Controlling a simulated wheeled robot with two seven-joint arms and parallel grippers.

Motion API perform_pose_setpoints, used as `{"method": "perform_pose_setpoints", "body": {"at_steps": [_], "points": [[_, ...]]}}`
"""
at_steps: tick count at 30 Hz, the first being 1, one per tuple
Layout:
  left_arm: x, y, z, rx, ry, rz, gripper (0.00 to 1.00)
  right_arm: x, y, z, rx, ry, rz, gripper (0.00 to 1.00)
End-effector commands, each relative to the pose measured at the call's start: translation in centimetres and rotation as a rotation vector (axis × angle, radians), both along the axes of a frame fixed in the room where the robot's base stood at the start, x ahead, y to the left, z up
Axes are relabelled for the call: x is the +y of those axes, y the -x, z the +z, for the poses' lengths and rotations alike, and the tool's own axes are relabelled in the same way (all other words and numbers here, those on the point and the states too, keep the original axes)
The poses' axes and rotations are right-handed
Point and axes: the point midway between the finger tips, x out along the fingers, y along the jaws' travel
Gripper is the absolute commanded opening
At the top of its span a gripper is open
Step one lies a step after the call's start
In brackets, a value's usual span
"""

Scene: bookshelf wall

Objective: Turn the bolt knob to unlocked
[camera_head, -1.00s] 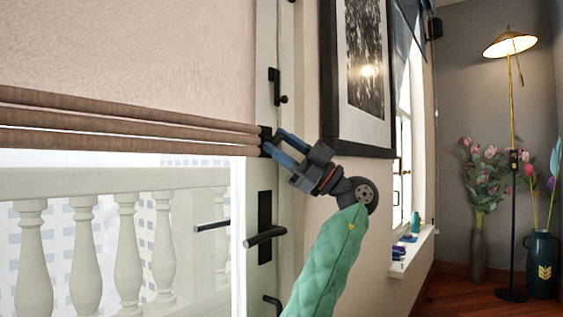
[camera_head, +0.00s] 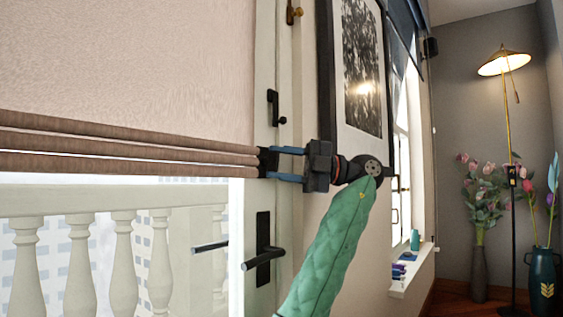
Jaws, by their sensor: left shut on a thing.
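The white door (camera_head: 265,80) stands at the centre left with a black lever handle (camera_head: 262,258) on its lower part. My left gripper (camera_head: 270,162) reaches in from the right at the door's edge, above the handle. Its blue fingers lie level, one above the other, and are shut on a small black part, the bolt knob (camera_head: 265,160). The fingertips hide most of the knob, so I cannot tell its angle. A separate black latch (camera_head: 273,108) sits higher on the door. My right gripper is not in view.
A brown folded blind (camera_head: 130,145) hangs left of the gripper, its end close to the fingertips. A framed picture (camera_head: 360,70) hangs on the wall to the right. A windowsill with small items (camera_head: 405,268), vases and a floor lamp (camera_head: 505,64) stand farther right.

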Motion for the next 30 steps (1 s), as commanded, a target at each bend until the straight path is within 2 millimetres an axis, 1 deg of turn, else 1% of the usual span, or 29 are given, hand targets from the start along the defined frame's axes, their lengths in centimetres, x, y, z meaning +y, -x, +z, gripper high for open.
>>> {"method": "perform_pose_setpoints", "body": {"at_steps": [5,19,20,21,30], "points": [[0.04,-0.04,0.01,-0.029,0.024,-0.001,0.17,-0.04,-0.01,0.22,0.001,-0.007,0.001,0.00],[0.04,-0.05,-0.06,-0.038,0.030,-0.001,0.17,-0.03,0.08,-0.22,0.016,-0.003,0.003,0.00],[0.04,-0.05,-0.06,-0.038,0.030,-0.001,0.46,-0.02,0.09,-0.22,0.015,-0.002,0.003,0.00],[0.03,-0.05,-0.05,-0.038,0.030,-0.001,0.49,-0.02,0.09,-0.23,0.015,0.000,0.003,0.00],[0.02,-0.02,0.01,-0.038,0.029,-0.001,0.49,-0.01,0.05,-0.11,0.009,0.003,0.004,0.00]]}}
